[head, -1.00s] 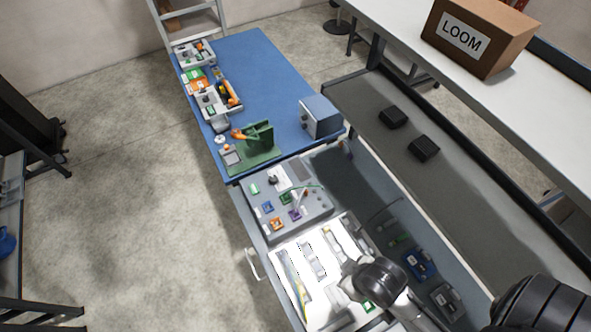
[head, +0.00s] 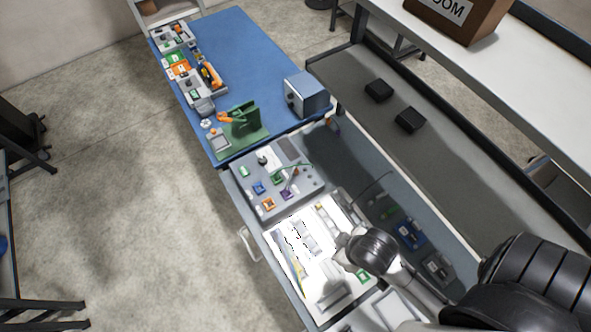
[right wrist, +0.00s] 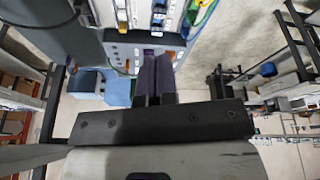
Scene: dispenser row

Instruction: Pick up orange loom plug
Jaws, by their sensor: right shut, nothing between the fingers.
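A grey board (head: 290,200) in the head view carries small coloured square parts. An orange square part (head: 268,204) sits near its front edge, beside a blue and a purple one. I cannot tell whether this orange part is the loom plug or a socket. My right gripper (right wrist: 155,58) is shut and empty, its two fingers together in the right wrist view. My left gripper is not in view.
The brightly lit white panel (head: 290,262) with several parts lies in front of the board. Behind stands a blue table (head: 245,60) with a green fixture (head: 243,122) and a blue-grey box (head: 307,93). A LOOM carton (head: 458,14) is on the white shelf at right.

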